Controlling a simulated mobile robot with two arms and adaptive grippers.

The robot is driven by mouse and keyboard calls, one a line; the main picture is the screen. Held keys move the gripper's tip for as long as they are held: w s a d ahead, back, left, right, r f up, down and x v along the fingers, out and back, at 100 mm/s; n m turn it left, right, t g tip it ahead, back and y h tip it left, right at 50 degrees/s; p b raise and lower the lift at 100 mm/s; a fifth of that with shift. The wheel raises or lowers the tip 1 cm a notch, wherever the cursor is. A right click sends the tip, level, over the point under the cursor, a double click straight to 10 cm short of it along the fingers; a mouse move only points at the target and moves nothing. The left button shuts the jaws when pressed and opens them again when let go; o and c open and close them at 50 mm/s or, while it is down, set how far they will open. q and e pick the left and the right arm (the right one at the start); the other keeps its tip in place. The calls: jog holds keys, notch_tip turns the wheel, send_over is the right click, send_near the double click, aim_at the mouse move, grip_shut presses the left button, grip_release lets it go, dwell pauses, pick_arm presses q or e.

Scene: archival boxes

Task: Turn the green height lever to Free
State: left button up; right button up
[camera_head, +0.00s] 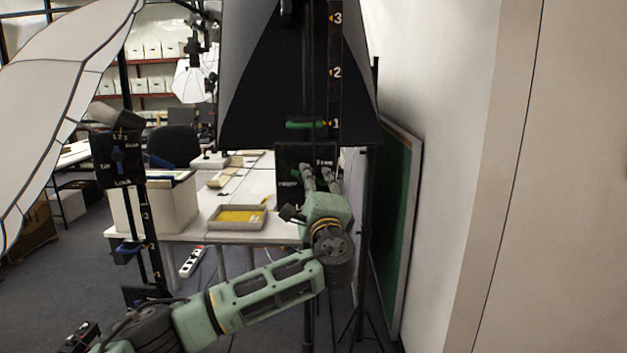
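A black lever box (291,161) is mounted on the dark upright post of a stand. The word "Free" shows at its upper right, and a smaller label at its left is hard to read. A little green shows low on the box between the fingers of my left gripper (319,178); the green lever itself is mostly hidden, so its setting cannot be told. The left gripper is right in front of the box, fingers pointing up and apart. Contact with the lever cannot be told. A green handle (304,125) sits above the box, level with mark 1. My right gripper is not in view.
A second stand with a blue-levered box (119,159), marked "Lock", is at left under a white umbrella (60,80). Behind are a table with a tray (238,217) and a large bin (160,205). A green board (393,215) leans on the right wall.

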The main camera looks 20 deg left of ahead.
pick_arm(q)
jog(key=shift+c, duration=0.2)
grip_shut()
jog(key=n+b, duration=0.1)
jog(key=n+g+b, duration=0.1)
jog(key=n+b, duration=0.2)
jog(key=b, duration=0.1)
jog(key=shift+d+r+n+y, duration=0.15)
jog(key=shift+r+n+y, duration=0.15)
jog(key=shift+y, duration=0.1)
